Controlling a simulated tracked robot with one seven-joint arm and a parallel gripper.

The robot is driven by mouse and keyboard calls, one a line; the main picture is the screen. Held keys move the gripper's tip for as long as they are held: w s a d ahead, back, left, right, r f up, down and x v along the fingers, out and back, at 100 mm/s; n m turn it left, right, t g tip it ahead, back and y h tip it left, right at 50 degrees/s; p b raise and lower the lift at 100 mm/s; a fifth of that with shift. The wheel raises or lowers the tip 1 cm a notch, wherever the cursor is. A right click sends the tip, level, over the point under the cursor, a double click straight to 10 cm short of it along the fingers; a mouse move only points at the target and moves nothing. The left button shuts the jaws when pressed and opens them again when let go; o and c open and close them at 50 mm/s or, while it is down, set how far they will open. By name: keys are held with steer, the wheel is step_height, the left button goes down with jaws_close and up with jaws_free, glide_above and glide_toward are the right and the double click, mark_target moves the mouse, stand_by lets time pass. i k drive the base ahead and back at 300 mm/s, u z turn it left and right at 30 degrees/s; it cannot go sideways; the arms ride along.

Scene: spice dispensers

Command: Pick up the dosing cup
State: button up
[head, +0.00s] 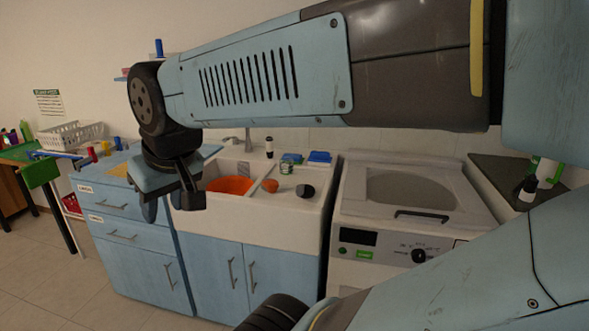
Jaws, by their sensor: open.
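My gripper (170,203) hangs at the left of the head view, fingers pointing down, open with nothing seen between its fingers. It appears in front of the blue cabinet and the left side of the white sink (254,222). I cannot tell for sure which thing is the dosing cup. Small coloured cup-like pieces stand on the blue cabinet's top left of my gripper: a red one (92,153), an orange one (105,147) and a blue one (117,143). My arm and gripper hide part of that top.
An orange basin (231,185) sits in the sink. A small can (286,167), a dark round piece (305,191) and a bottle (269,147) stand around the sink. A white washer-like machine (410,203) is at right. A white basket (71,134) is at far left.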

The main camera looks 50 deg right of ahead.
mark_target(286, 164)
steer(key=z, duration=0.55)
steer(key=i, duration=1)
steer(key=u, duration=0.05)
